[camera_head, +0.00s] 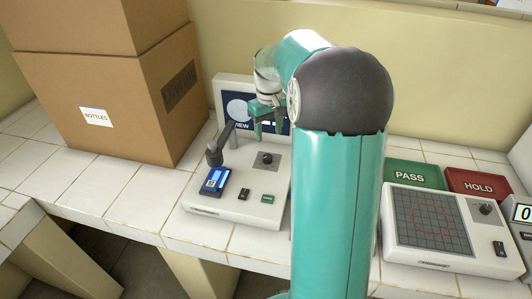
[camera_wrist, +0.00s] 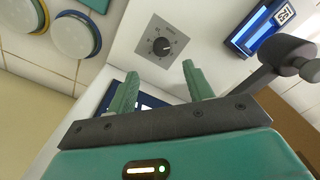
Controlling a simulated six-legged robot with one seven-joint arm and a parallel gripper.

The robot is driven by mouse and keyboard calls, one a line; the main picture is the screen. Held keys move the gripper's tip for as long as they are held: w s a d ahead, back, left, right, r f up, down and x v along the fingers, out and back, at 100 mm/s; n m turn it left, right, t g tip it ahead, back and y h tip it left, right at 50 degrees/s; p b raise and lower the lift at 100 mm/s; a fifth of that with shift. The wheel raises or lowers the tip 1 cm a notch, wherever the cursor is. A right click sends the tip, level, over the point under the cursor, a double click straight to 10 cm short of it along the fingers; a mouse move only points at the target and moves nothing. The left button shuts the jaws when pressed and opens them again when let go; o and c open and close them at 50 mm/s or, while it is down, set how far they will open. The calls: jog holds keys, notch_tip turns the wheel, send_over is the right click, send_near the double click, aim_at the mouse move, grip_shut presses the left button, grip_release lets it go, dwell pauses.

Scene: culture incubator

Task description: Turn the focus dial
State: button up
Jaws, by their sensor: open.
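The focus dial is a black round knob on a grey square plate on top of a white device (camera_head: 228,206). The dial (camera_head: 267,159) shows in the head view left of my arm, and in the wrist view (camera_wrist: 161,46) upper centre, beyond my fingertips. My gripper (camera_wrist: 157,78) is open, with its two green fingers apart and nothing between them. In the head view my gripper (camera_head: 268,128) is above and behind the dial, in front of the device's screen (camera_head: 240,108). It does not touch the dial.
A blue cartridge-like item (camera_head: 214,181) and a dark jointed post (camera_head: 217,152) are on the device, left of the dial. Cardboard boxes (camera_head: 120,100) stand left. Green PASS (camera_head: 412,174) and red HOLD (camera_head: 478,184) trays and a gridded device (camera_head: 435,225) are at right.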

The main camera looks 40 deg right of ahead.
aim_at(268, 156)
notch_tip(268, 156, down, 10)
jog(key=shift+w+a+r, duration=0.1)
jog(key=shift+r, duration=0.05)
jog(key=c, duration=1)
jog(key=shift+o, duration=0.2)
jog(key=shift+m, duration=0.3)
jog(key=m, duration=0.6)
jog(key=shift+r, duration=0.1)
jog(key=m, duration=0.6)
jog(key=shift+m, duration=0.3)
jog(key=m, duration=1.3)
jog(key=shift+m, duration=0.3)
